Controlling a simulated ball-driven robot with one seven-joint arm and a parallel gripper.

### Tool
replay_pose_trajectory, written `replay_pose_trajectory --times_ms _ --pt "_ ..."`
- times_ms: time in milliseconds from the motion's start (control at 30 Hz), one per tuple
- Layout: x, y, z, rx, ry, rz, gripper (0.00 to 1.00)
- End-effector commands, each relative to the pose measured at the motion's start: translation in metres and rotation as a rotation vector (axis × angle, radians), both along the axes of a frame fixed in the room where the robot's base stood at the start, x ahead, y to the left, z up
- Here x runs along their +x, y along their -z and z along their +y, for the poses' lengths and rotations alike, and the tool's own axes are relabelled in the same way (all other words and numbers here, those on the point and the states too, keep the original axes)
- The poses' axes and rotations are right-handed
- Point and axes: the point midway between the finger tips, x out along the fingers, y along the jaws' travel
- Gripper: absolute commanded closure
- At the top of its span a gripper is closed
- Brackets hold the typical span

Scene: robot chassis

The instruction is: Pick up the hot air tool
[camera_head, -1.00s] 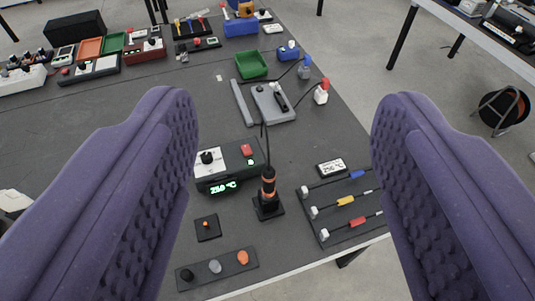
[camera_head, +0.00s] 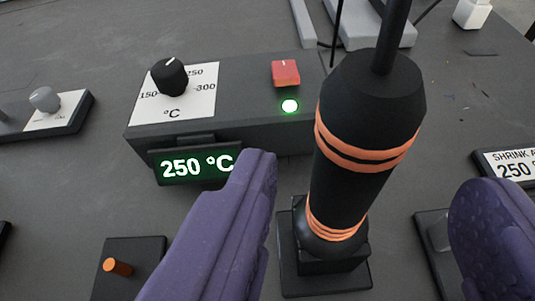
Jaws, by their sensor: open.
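The hot air tool (camera_head: 352,178) is a black handle with orange bands, standing upright in a black square stand (camera_head: 325,270), with a cable rising from its top. My gripper (camera_head: 375,190) is open, with one purple padded finger left of the tool and the other to its right. A wide gap shows between the right finger and the tool; the left finger's tip is close beside the tool's lower half. I cannot tell whether it touches. The control box (camera_head: 225,125) behind has a dial, a red switch, a lit green lamp and a 250 °C display.
A small black block with an orange peg (camera_head: 118,266) is at lower left. A dial panel (camera_head: 50,112) lies at far left. A label reading SHRINK (camera_head: 510,165) is at right, and a dark board (camera_head: 435,245) is partly behind the right finger. A white piece (camera_head: 471,13) is at top right.

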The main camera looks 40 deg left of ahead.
Motion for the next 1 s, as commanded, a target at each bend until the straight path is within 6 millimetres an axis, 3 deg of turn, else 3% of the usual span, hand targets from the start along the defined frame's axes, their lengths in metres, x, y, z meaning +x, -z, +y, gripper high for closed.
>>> replay_pose_trajectory --times_ms 400,667,767,900,1000 --pt "0.057 0.023 0.016 -0.002 -0.002 0.0 0.35" --pt "0.061 0.023 0.017 -0.003 0.0 0.002 0.35" --pt "0.061 0.023 0.016 -0.003 0.0 0.002 0.54" --pt "0.061 0.023 0.016 -0.003 0.0 0.002 0.86" --pt "0.061 0.023 0.016 -0.003 0.0 0.002 0.87"
